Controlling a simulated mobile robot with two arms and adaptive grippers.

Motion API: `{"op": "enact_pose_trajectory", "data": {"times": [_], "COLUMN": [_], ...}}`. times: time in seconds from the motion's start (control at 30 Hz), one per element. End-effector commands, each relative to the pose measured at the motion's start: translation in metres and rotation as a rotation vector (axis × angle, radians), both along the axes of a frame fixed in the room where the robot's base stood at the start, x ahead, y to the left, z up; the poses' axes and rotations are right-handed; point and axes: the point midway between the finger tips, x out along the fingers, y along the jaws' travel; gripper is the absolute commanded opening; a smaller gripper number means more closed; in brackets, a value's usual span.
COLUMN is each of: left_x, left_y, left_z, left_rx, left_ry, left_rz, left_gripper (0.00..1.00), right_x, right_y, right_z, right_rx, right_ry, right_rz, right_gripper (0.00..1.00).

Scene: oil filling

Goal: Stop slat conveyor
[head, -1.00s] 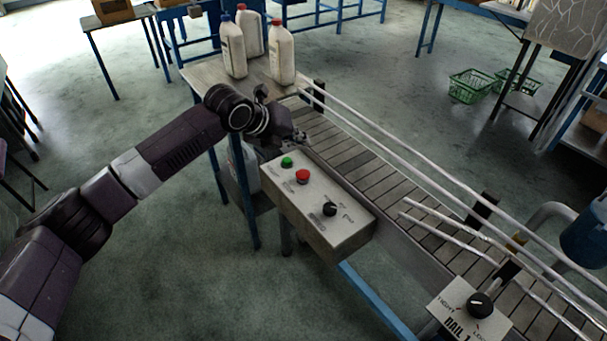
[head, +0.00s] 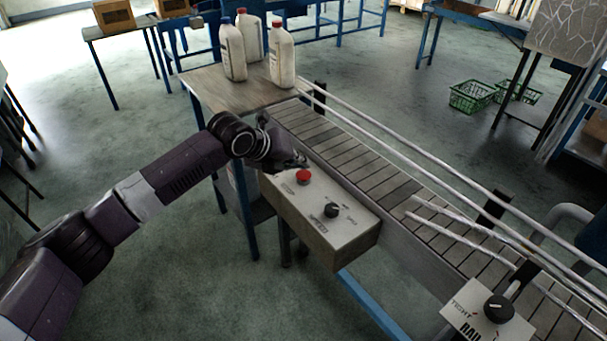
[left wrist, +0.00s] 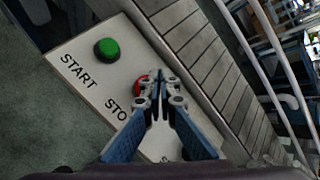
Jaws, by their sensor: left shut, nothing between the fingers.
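The slat conveyor (head: 351,161) runs from the table toward the lower right. Its control box (head: 345,237) is fixed along the near side. The red stop button (head: 303,176) shows on the box top in the head view. In the left wrist view the red button (left wrist: 141,83) is partly hidden behind my left gripper (left wrist: 158,78), and the green start button (left wrist: 107,50) is to its left. My left gripper (head: 300,162) is shut and empty, with its tips over the box near the red button. I cannot tell whether they touch. In the head view the green button is hidden by my gripper.
A black selector knob (head: 331,210) is on the same box. Several bottles (head: 282,55) stand on the table (head: 213,84) at the conveyor's far end. Metal guide rails (head: 420,171) run along the belt. A rail knob (head: 498,309) is at lower right.

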Motion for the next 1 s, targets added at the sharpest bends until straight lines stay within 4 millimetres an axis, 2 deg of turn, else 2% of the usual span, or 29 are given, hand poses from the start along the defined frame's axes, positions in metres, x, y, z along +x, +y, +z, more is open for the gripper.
{"op": "enact_pose_trajectory", "data": {"times": [1.0], "left_x": [0.0000], "left_y": [0.0001], "left_z": [-0.0001], "left_rx": [0.000], "left_ry": [0.000], "left_rz": [0.000], "left_gripper": [0.00], "right_x": [0.0007], "right_y": [-0.0065], "right_z": [0.0000], "right_rx": [-0.007], "right_ry": [-0.001], "right_rz": [-0.001], "right_gripper": [0.42]}}
